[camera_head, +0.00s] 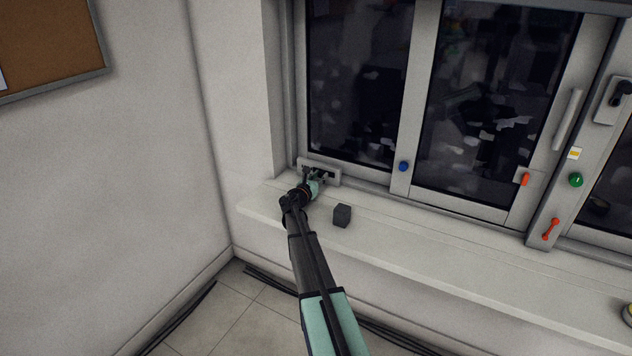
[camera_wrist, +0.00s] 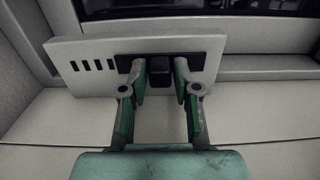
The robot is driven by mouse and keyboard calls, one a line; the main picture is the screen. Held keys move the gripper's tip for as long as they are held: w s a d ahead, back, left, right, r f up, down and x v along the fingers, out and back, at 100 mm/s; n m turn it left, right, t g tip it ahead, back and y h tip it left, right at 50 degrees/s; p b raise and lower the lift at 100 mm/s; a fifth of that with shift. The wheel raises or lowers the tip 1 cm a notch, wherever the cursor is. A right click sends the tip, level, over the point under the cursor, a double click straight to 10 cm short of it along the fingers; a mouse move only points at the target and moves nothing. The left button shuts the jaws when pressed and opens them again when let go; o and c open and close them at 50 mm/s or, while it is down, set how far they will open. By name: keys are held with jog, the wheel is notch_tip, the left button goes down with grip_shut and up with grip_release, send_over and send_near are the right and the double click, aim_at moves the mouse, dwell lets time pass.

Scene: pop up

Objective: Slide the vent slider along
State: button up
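The vent is a light grey plate (camera_wrist: 88,48) with several dark slits at its left and a long dark recess at its right. A small black slider knob (camera_wrist: 160,72) stands in the recess. In the head view the vent plate (camera_head: 327,174) sits at the lower left corner of the window frame. My gripper (camera_wrist: 163,84) is at the vent, with one finger on each side of the knob. The fingers are apart, and narrow gaps seem to show beside the knob; contact is unclear. In the head view my gripper (camera_head: 316,178) hides part of the plate.
A dark grey block (camera_head: 342,215) stands on the white sill (camera_head: 420,246), right of my arm. The window carries a blue knob (camera_head: 403,166), an orange handle (camera_head: 525,179), a green knob (camera_head: 576,180) and a red lever (camera_head: 550,229) farther right. A wall closes the left side.

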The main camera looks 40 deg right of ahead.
jog(key=shift+a, duration=0.1)
grip_shut()
jog(key=shift+w+a+p, duration=0.15)
jog(key=shift+w+a, duration=0.25)
jog(key=shift+w, duration=0.5)
jog(key=shift+w+a+p, duration=0.1)
jog(key=shift+w+a, duration=0.35)
jog(key=shift+w, duration=0.45)
jog(key=shift+w+a+p, duration=0.15)
jog(key=shift+w+a, duration=0.25)
jog(key=shift+w, duration=0.5)
jog(key=o, duration=0.7)
grip_release()
jog(key=shift+a, duration=0.1)
